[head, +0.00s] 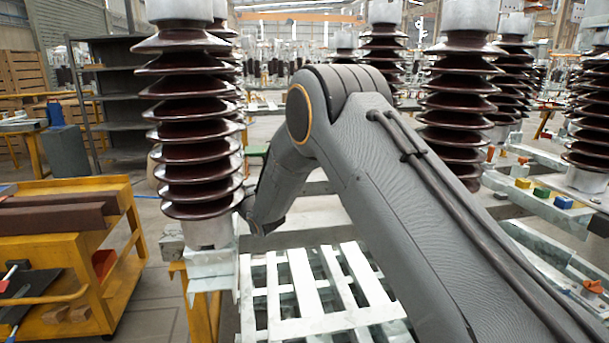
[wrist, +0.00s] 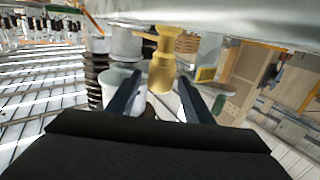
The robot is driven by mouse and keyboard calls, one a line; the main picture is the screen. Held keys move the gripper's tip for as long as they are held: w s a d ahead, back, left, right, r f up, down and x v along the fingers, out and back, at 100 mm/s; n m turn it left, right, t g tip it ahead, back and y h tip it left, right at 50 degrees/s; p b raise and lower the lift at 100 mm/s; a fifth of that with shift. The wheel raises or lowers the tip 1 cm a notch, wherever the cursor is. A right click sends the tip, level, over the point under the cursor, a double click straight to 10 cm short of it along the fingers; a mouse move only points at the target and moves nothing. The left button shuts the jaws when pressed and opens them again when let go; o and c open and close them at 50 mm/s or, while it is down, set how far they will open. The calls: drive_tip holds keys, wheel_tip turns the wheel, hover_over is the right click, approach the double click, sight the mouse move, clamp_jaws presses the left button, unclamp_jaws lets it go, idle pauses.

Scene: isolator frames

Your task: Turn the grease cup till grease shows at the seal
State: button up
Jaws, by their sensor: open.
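In the wrist view a brass-coloured fitting, which looks like the grease cup (wrist: 162,72), stands in the gap beyond my fingers. It has a rounded body and a narrower neck with a side arm at its top. My gripper (wrist: 158,100) is open, with one dark finger on each side of the cup in the picture. I cannot tell whether either finger touches it. The seal is not clear, and I see no grease. In the head view my arm bends down behind the near insulator's base, and my gripper and the cup are hidden there.
A brown ribbed insulator (head: 195,130) stands close to my arm's far end. A white slatted frame (head: 315,290) lies below my arm. A yellow cart (head: 100,270) is at left, and more insulators (head: 462,100) stand at right. A pale metal surface (wrist: 240,18) crosses the wrist view's top.

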drive_tip(key=shift+w+f+n+g+y+b, duration=0.1)
drive_tip(key=shift+n+g+y+b, duration=0.35)
drive_tip(key=shift+n+g+y, duration=0.7)
drive_tip(key=shift+n+g+y+b, duration=0.4)
drive_tip(key=shift+n+g+y, duration=0.4)
drive_tip(key=shift+g, duration=0.65)
drive_tip(key=n+g+y+b, duration=0.1)
drive_tip(key=n+g+b, duration=0.2)
drive_tip(key=g, duration=0.1)
drive_tip(key=shift+d, duration=0.35)
drive_tip(key=d+r+m+t+h, duration=0.1)
drive_tip(key=d+m+t+h, duration=0.1)
drive_tip(key=d, duration=0.7)
drive_tip(key=d+r+m+t+h+p, duration=0.1)
drive_tip(key=d+r+m+t+h, duration=0.1)
drive_tip(key=d, duration=0.8)
drive_tip(key=w+d+r+m+t+h+p, duration=0.1)
drive_tip(key=d+m+t+h, duration=0.3)
drive_tip(key=d+h, duration=0.3)
drive_tip(key=shift+d+r+m+h, duration=0.4)
drive_tip(key=shift+d+m, duration=0.35)
drive_tip(key=shift+d, duration=1)
drive_tip(key=shift+w, duration=0.1)
